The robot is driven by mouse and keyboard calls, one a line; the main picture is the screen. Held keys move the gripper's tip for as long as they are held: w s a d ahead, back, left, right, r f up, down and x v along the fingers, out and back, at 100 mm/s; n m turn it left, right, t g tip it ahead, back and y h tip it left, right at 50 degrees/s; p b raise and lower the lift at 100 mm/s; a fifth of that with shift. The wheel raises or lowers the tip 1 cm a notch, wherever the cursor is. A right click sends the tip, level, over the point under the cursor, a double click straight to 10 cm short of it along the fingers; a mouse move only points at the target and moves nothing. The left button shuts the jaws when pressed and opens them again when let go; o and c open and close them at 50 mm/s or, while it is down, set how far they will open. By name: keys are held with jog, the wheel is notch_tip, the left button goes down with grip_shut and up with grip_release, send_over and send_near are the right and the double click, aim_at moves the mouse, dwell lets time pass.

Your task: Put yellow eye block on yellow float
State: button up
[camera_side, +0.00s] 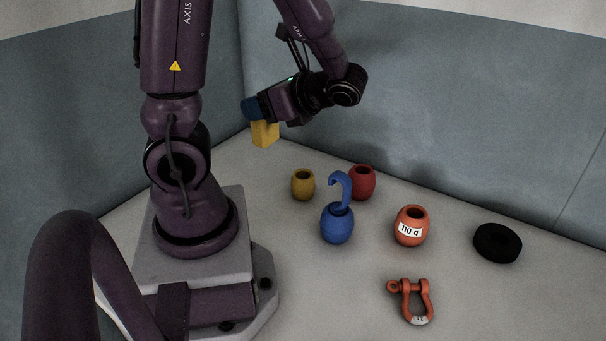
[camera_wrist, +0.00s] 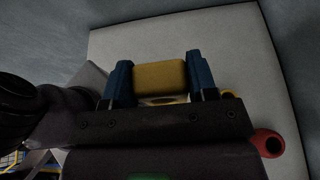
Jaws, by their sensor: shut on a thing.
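The yellow eye block (camera_side: 265,133) hangs in my gripper (camera_side: 257,110), well above the table at the back left. In the wrist view the yellow block (camera_wrist: 159,75) sits between the two blue fingers of my gripper (camera_wrist: 160,80), which are shut on it. The yellow float (camera_side: 303,186) stands upright on the table, below and to the right of the block in the side view, with a dark opening in its top. In the wrist view only a bit of yellow shows under the block, mostly hidden by the gripper body.
A blue float (camera_side: 337,225) with a blue hook (camera_side: 341,188) in it stands near the yellow one. A red float (camera_side: 362,182) is behind it. An orange float (camera_side: 410,226) marked "110 g", an orange shackle (camera_side: 412,301) and a black disc (camera_side: 497,243) lie to the right.

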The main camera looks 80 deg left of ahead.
notch_tip(320, 180, down, 3)
jog(key=shift+w+a+r, duration=0.1)
jog(key=shift+r, duration=0.05)
jog(key=shift+w+a+f, duration=1.5)
jog(key=shift+a+f, duration=0.25)
jog(key=shift+f, duration=0.4)
jog(key=shift+w+a+f, duration=1.45)
jog(key=shift+a+f, duration=0.3)
jog(key=shift+f, duration=0.45)
jog(key=shift+w+a+f, duration=1.5)
jog(key=shift+a+f, duration=0.25)
jog(key=shift+f, duration=0.4)
jog(key=shift+f, duration=0.1)
jog(key=o, duration=1)
